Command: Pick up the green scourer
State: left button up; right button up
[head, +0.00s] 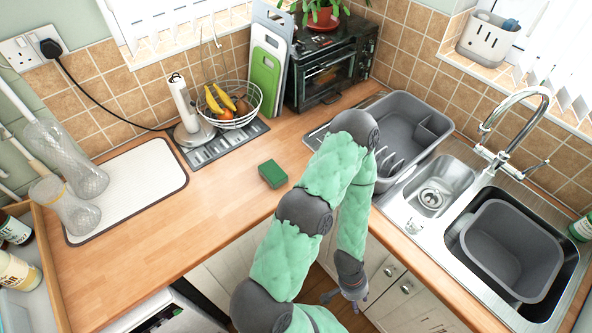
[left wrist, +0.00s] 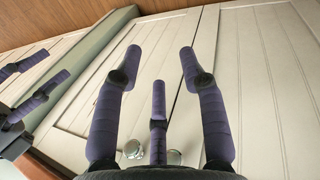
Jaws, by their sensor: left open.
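The green scourer (head: 272,174) is a small dark green block. It lies flat on the wooden worktop, left of my left arm in the head view. My left gripper (head: 353,297) hangs low in front of the cabinet doors, below and beyond the worktop's front edge, well apart from the scourer. In the left wrist view my left gripper (left wrist: 160,62) has its purple fingers spread with nothing between them. The scourer is not in that view. More purple fingers, apparently my right gripper (left wrist: 30,95), show at its left edge, partly cut off; their opening is unclear.
The worktop (head: 215,210) around the scourer is clear. A fruit basket (head: 256,98) and a toaster oven (head: 330,65) stand behind it. A grey dish rack (head: 415,112) and sink (head: 510,250) are at right. A white mat (head: 140,178) with glassware lies at left. Cabinet doors (left wrist: 265,80) face the gripper.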

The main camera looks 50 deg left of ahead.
aim_at(270, 170)
jog(key=l+u, duration=0.15)
jog(key=u, duration=0.2)
jog(key=l+u, duration=0.2)
jog(key=u, duration=0.15)
jog(key=l+u, duration=0.15)
jog(key=u, duration=0.2)
jog(key=j+u, duration=0.25)
jog(key=i+j+u, duration=0.15)
jog(key=u, duration=0.15)
jog(key=k+l+u, duration=0.2)
jog(key=l+u, duration=0.15)
